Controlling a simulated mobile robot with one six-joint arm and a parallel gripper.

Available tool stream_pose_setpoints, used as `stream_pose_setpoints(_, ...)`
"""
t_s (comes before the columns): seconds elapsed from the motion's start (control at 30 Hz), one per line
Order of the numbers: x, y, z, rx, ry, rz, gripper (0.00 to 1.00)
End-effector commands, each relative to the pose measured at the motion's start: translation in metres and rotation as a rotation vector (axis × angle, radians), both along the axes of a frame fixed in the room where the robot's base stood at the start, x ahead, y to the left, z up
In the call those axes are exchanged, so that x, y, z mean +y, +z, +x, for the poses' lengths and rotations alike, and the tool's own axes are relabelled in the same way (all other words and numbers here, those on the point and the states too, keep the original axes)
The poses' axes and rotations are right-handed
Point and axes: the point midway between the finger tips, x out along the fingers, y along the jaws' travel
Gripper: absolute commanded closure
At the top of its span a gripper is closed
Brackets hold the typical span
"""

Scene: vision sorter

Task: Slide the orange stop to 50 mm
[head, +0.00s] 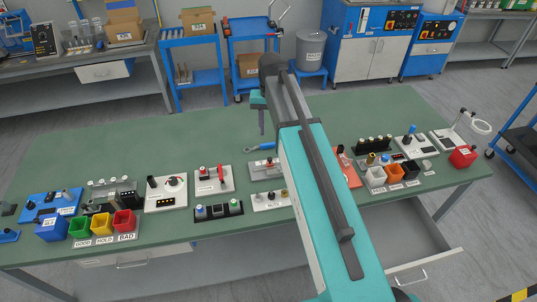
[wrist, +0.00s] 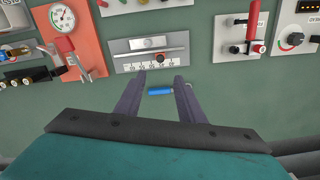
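In the head view my gripper (head: 262,121) hangs above the bench, behind the panel.
A blue-handled tool (wrist: 160,91) lies on the green bench, seen between my fingers. An orange panel with a gauge (wrist: 62,40) is left of the scale panel; a white panel with a red lever (wrist: 250,40) is right. The bench's back half is mostly clear.

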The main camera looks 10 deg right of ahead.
Motion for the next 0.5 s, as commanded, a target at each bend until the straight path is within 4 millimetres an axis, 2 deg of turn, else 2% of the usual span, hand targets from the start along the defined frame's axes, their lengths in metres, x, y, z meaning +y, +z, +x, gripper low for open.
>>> stream_pose_setpoints(0.27,0.002,-0.016,0.000,0.001,0.002,0.000,0.65)
stream_pose_setpoints(0.5,0.002,-0.040,0.000,0.000,0.002,0.000,0.65)
